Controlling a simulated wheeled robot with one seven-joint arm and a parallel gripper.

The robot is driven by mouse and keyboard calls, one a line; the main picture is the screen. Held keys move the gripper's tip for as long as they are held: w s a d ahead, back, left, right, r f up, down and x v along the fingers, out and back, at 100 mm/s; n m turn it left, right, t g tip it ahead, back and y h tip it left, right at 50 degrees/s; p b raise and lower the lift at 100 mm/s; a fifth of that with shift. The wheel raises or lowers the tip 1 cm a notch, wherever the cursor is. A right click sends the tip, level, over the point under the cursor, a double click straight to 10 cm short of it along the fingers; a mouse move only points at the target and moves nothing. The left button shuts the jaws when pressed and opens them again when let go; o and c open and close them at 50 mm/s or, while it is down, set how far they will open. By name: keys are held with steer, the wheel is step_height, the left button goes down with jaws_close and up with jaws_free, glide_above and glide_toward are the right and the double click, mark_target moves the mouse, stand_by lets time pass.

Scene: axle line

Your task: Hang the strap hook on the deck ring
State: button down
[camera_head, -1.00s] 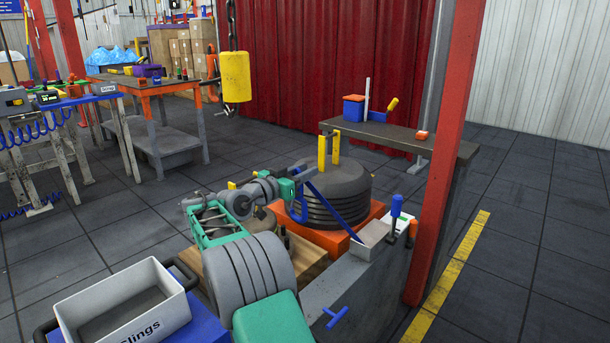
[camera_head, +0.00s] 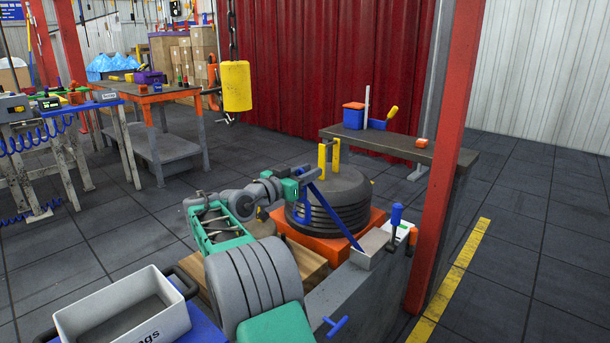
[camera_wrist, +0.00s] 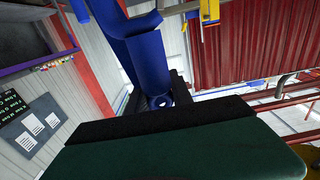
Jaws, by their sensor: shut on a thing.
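My gripper (camera_head: 305,178) is at the end of my arm, beside the upper left of a stack of dark round discs. It is shut on the blue strap hook (camera_wrist: 148,60), which fills the upper middle of the wrist view; the jaws' grip is partly hidden. A blue strap (camera_head: 337,216) runs taut from the gripper down right to a small grey box (camera_head: 370,248). I cannot pick out the deck ring for certain in either view.
The disc stack (camera_head: 345,190) stands on an orange base (camera_head: 318,249), with a yellow bracket (camera_head: 322,158) above. A red post (camera_head: 445,160) rises at the right. A white bin (camera_head: 130,335) is at front left. A yellow hoist block (camera_head: 237,86) hangs behind.

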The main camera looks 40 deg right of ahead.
steer(key=s+d+b, duration=0.1)
steer(key=s+b, duration=0.5)
steer(key=s, duration=0.4)
steer(key=shift+s+r+b, duration=0.2)
steer(key=shift+s+b, duration=0.2)
stand_by(0.4)
